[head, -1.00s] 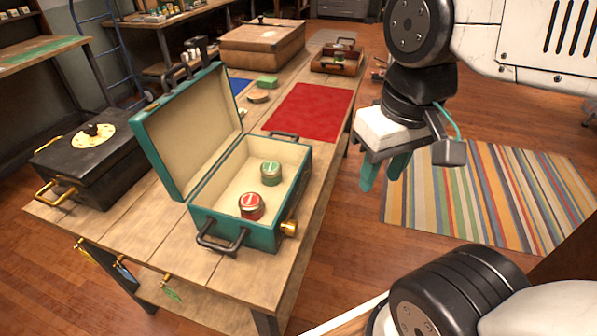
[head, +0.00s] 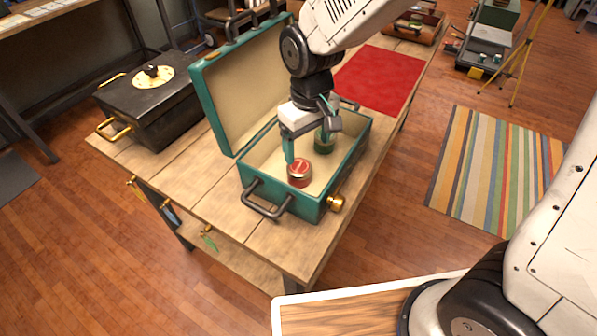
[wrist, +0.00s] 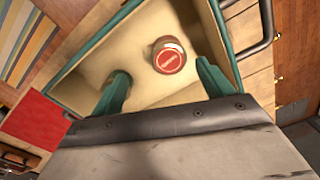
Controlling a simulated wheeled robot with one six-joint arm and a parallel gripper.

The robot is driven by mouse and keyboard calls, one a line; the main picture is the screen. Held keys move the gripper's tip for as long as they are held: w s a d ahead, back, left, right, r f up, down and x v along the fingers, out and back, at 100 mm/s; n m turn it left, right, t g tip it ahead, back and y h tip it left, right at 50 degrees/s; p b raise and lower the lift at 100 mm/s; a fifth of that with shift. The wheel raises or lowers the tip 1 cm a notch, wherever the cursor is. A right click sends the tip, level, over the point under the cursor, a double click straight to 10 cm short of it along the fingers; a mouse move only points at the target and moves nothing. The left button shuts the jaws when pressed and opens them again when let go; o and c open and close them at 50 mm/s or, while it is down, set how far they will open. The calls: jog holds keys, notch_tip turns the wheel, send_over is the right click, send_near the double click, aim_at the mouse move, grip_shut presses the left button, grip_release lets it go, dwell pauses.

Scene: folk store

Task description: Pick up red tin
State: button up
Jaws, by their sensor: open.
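The red tin (head: 299,173) stands upright inside the open teal case (head: 252,190), near its front end. In the wrist view the red tin (wrist: 168,58) shows its round red lid, a little beyond the fingertips and nearer the right finger. My gripper (head: 307,146) is over the case, pointing down, open and empty. In the wrist view my gripper (wrist: 163,84) has its two teal fingers spread apart, with bare case floor between them.
The case's raised lid (head: 229,92) stands to the left of my gripper. A black box (head: 150,108) stands to the left and a red mat (head: 381,78) lies behind on the wooden table.

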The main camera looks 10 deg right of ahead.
aim_at(299, 166)
jog(key=f, duration=0.3)
jog(key=a+f, duration=0.1)
jog(key=f, duration=0.5)
jog(key=shift+w+a+f, duration=0.3)
jog(key=shift+a+f, duration=0.05)
jog(key=shift+a, duration=0.05)
jog(key=c, duration=1.1)
